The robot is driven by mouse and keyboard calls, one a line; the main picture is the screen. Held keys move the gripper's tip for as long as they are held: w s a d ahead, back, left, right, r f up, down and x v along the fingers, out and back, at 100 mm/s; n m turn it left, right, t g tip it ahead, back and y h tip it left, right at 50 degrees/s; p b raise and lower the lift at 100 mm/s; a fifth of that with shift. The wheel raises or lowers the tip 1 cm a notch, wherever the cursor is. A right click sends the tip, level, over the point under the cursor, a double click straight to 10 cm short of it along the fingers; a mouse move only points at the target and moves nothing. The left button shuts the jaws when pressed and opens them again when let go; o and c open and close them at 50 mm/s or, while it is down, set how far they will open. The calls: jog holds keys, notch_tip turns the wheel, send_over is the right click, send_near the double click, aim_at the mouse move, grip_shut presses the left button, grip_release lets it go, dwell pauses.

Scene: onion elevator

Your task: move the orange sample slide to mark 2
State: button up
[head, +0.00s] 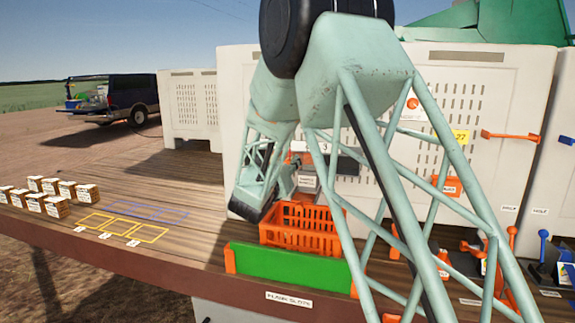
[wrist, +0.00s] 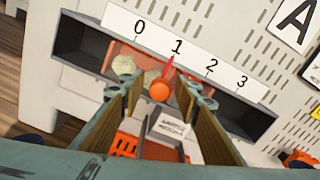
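The orange sample slide (wrist: 118,52) sits in a dark grey channel (wrist: 78,42) below a white scale strip (wrist: 120,18) marked 0 to 3. Its red pointer (wrist: 169,69) stands at about mark 1. An orange ball knob (wrist: 159,91) is on the slide's front, and pale round pieces (wrist: 124,66) show in the slide. My gripper (wrist: 161,97) is open, with its fingers on either side of the knob and visible gaps. In the head view my gripper (head: 285,185) is before the pale panel, and my arm hides most of the channel.
An orange crate (head: 300,238) stands below my gripper, behind a green board (head: 290,268). Several small boxes (head: 57,207) and outlined places (head: 135,231) are at left on the plank deck. Orange and blue handles (head: 543,245) stand at right.

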jog(key=shift+s, duration=0.15)
jog(key=v, duration=1.1)
jog(key=shift+s, duration=0.4)
jog(key=shift+a, duration=0.15)
